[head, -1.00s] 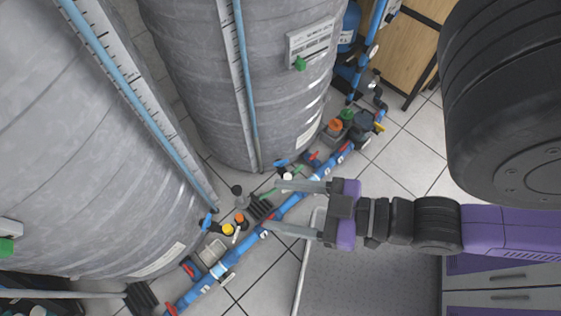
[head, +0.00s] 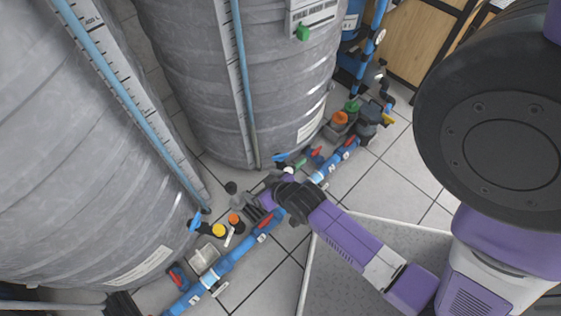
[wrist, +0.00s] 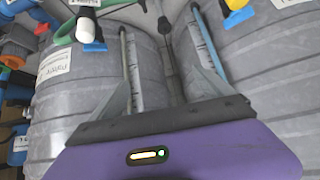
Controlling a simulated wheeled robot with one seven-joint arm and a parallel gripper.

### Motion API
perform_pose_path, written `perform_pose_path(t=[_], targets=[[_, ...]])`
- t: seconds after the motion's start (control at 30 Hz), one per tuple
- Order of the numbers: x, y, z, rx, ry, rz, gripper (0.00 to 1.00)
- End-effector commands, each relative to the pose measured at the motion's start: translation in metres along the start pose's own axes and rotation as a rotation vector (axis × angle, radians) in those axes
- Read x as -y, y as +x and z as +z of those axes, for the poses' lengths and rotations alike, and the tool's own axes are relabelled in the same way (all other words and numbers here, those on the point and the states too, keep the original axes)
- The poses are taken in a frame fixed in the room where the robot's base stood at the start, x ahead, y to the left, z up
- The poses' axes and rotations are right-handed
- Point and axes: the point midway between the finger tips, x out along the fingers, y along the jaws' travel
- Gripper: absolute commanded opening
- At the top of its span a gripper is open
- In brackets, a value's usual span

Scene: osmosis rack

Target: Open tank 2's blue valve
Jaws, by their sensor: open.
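Two large grey ribbed tanks stand in the head view, one at the left (head: 90,190) and one behind it (head: 185,70). I cannot read which is tank 2. A blue valve handle (head: 280,158) sits at the foot of the rear tank's sight tube, and another (head: 195,220) at the left tank's. In the wrist view these handles show near the top, one at left (wrist: 95,46) and one at right (wrist: 240,15). My gripper (head: 262,196) is low near the pipework, between the two blue handles, partly hidden by my arm. In the wrist view my gripper (wrist: 157,72) is open and empty.
A blue pipe (head: 232,256) with red handles runs along the floor in front of the tanks. Yellow (head: 219,230) and orange (head: 339,118) caps stand close by. A grey platform (head: 325,270) lies below my arm. Tiled floor is open at right.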

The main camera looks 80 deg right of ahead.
Motion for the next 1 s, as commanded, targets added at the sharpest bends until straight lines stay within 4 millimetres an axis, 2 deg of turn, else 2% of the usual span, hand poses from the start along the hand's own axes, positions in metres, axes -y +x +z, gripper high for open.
perform_pose_path(t=[0.03, 0.1, 0.2, 0.3, 0.4, 0.5, 0.6, 0.77, 1.0], targets=[[-0.017, 0.036, 0.006, 0.027, 0.035, 0.034, 0.91], [-0.039, 0.07, 0.011, 0.079, 0.079, 0.073, 0.91], [-0.075, 0.112, 0.015, 0.153, 0.145, 0.126, 0.91], [-0.114, 0.144, 0.017, 0.223, 0.21, 0.174, 0.91], [-0.149, 0.164, 0.018, 0.283, 0.265, 0.209, 0.91], [-0.174, 0.174, 0.018, 0.326, 0.306, 0.233, 0.91], [-0.189, 0.178, 0.019, 0.352, 0.329, 0.245, 0.91], [-0.195, 0.186, 0.022, 0.364, 0.337, 0.249, 0.91], [-0.201, 0.22, 0.037, 0.362, 0.336, 0.249, 0.91]])
